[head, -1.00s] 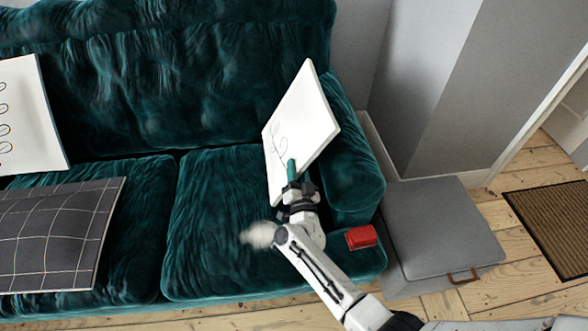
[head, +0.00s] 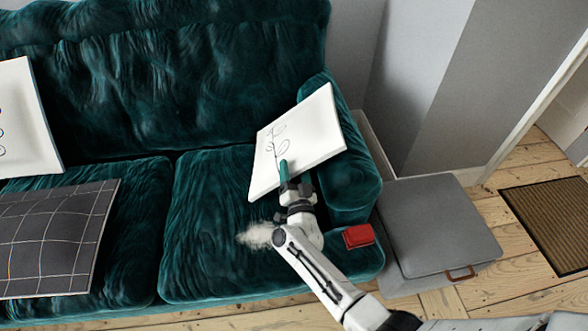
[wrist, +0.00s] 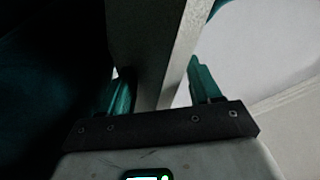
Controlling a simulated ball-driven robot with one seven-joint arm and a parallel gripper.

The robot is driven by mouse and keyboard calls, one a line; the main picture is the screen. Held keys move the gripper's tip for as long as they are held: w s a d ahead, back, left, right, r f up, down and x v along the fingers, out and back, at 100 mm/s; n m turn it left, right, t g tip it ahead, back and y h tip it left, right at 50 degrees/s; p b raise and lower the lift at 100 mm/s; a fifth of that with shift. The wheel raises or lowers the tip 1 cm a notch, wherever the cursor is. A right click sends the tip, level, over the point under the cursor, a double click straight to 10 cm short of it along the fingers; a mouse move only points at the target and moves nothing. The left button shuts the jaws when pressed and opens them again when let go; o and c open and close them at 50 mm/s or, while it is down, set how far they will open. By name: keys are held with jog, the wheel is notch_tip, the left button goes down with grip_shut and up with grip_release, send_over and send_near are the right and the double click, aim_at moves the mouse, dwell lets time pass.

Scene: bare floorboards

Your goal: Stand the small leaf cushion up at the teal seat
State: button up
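The small leaf cushion (head: 300,138) is white with a thin dark leaf drawing. It is tilted in front of the right armrest of the teal seat (head: 215,215), its face turned up toward the head camera. My gripper (head: 286,176) is at its lower edge, with one teal finger across the drawn face and the other hidden behind. In the wrist view, the cushion's pale edge (wrist: 155,50) runs between the two fingers of my gripper (wrist: 163,82), which appear closed on it. Whether its lower corner touches the seat is unclear.
A dark grid cushion (head: 50,240) lies on the left seat, and a white patterned cushion (head: 25,120) leans at the far left. A red object (head: 358,236) sits at the front right of the sofa. A grey box (head: 435,225) stands right of the sofa. A pale fuzzy thing (head: 257,236) shows beside my arm.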

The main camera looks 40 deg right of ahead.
jog(key=p+v, duration=0.1)
jog(key=v, duration=0.9)
jog(key=shift+s+a+p, duration=0.2)
jog(key=shift+p, duration=0.2)
